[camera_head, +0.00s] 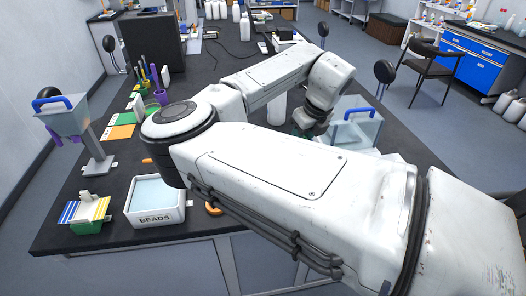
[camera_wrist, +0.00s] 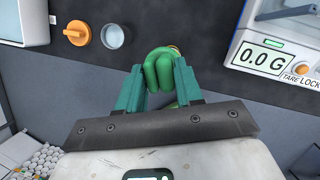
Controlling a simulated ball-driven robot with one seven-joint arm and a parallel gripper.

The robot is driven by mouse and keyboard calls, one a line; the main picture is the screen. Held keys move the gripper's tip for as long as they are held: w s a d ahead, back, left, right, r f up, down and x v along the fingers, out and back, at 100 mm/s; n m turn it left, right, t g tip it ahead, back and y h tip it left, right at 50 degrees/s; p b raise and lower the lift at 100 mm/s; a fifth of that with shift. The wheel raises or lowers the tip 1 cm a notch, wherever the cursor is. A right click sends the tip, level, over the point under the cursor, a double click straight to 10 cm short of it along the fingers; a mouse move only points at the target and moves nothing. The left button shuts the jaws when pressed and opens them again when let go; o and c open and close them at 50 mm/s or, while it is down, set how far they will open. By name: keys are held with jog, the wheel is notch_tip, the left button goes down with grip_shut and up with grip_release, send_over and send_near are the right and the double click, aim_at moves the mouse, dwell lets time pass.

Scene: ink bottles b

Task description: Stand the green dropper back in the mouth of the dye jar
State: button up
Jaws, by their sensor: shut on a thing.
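My gripper (camera_wrist: 160,85) has two teal fingers, shut on a rounded green thing, which I take to be the green dropper (camera_wrist: 158,68). Its bulb end shows between and beyond the fingertips; its lower part is hidden by the gripper. A small round open vessel with a pale blue-grey inside (camera_wrist: 114,36) stands ahead and to the left of the gripper, apart from it. It may be the dye jar, but I cannot be sure. In the head view my arm hides most of the gripper and the dropper.
An orange cap (camera_wrist: 78,33) lies left of the vessel. A balance reading 0.0 G (camera_wrist: 262,54) stands close on the right. White beads (camera_wrist: 40,162) show lower left.

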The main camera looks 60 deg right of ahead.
jog(key=shift+s+d+m, duration=0.15)
jog(key=shift+s+m, duration=0.35)
jog(key=shift+s, duration=0.15)
jog(key=shift+f+b, duration=0.6)
jog(key=shift+f, duration=1.6)
jog(key=shift+f+b, duration=0.75)
jog(key=shift+f, duration=1.2)
jog(key=shift+f+b, duration=0.7)
jog(key=shift+f, duration=0.45)
